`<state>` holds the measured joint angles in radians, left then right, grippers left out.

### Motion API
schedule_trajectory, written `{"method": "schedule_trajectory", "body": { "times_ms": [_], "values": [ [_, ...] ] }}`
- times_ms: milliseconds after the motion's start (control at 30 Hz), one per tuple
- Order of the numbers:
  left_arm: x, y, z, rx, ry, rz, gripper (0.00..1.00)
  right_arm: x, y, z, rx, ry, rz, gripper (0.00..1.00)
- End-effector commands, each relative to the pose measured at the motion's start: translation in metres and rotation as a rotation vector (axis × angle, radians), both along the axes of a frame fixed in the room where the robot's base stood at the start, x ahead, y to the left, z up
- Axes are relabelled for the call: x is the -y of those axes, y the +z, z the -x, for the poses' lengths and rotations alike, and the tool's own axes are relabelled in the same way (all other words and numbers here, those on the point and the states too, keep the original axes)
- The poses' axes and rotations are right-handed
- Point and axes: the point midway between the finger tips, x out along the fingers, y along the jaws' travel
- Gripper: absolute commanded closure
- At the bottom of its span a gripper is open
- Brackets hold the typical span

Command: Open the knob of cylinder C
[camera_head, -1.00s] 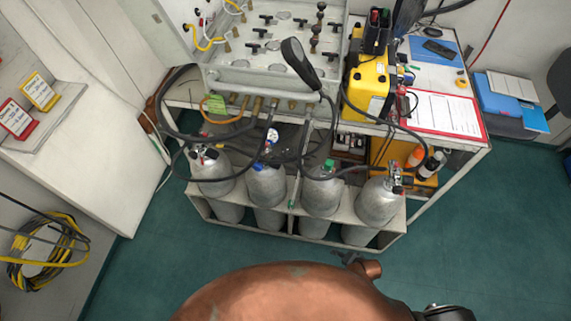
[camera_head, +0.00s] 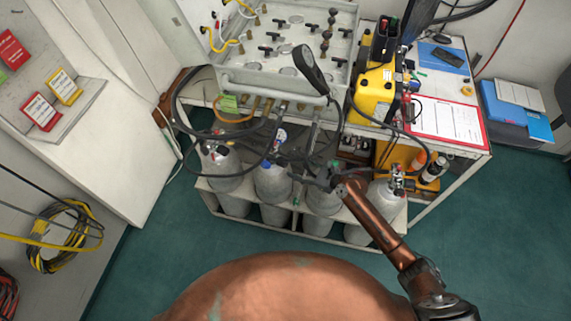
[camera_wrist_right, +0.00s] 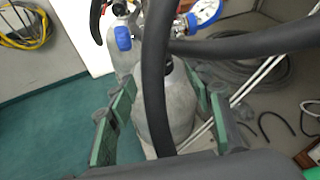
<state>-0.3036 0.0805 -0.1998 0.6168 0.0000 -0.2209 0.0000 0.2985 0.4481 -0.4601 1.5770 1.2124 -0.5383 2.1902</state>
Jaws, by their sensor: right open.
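Four silver cylinders stand in a row in the rack. The first (camera_head: 223,172) is at the left, the second (camera_head: 272,183) has a blue knob (camera_head: 265,164), the third (camera_head: 322,203) is by my gripper, and the fourth (camera_head: 385,203) is at the right. I cannot read which is C. My right gripper (camera_head: 327,178) is open over the top of the third cylinder and hides its green knob. In the right wrist view, a grey cylinder (camera_wrist_right: 165,100) shows between the open fingers, behind a black hose (camera_wrist_right: 158,85). My left gripper is not in view.
Black hoses (camera_head: 185,125) loop over the cylinder tops. The valve panel (camera_head: 290,45), yellow case (camera_head: 375,95) and clipboard (camera_head: 445,122) are behind. The floor (camera_head: 160,245) in front is clear.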

Motion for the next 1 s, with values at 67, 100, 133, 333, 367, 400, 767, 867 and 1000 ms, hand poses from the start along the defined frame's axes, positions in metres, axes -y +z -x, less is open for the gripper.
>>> {"method": "schedule_trajectory", "body": {
  "times_ms": [67, 100, 133, 333, 367, 400, 767, 867, 1000],
  "values": [
    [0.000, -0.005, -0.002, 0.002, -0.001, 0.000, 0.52, -0.009, -0.006, -0.007, 0.000, 0.001, 0.000, 0.53],
    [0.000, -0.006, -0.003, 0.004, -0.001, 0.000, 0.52, -0.014, -0.009, -0.011, 0.000, 0.001, 0.000, 0.53],
    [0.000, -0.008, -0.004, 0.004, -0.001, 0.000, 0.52, -0.018, -0.011, -0.014, 0.000, 0.001, 0.000, 0.53],
    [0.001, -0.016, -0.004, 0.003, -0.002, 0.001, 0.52, -0.038, -0.023, -0.031, 0.001, 0.001, 0.002, 0.53],
    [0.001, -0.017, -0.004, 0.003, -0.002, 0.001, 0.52, -0.040, -0.024, -0.033, 0.001, 0.001, 0.002, 0.53],
    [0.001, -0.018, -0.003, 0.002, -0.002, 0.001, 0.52, -0.043, -0.025, -0.035, 0.001, 0.002, 0.003, 0.53],
    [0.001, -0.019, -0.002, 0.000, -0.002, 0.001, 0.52, -0.048, -0.027, -0.040, 0.002, 0.000, 0.004, 0.53],
    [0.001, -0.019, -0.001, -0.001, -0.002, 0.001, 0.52, -0.048, -0.027, -0.040, 0.002, 0.000, 0.004, 0.57],
    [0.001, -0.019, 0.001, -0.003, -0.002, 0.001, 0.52, -0.048, -0.027, -0.040, 0.002, 0.000, 0.004, 0.67]
  ]
}}
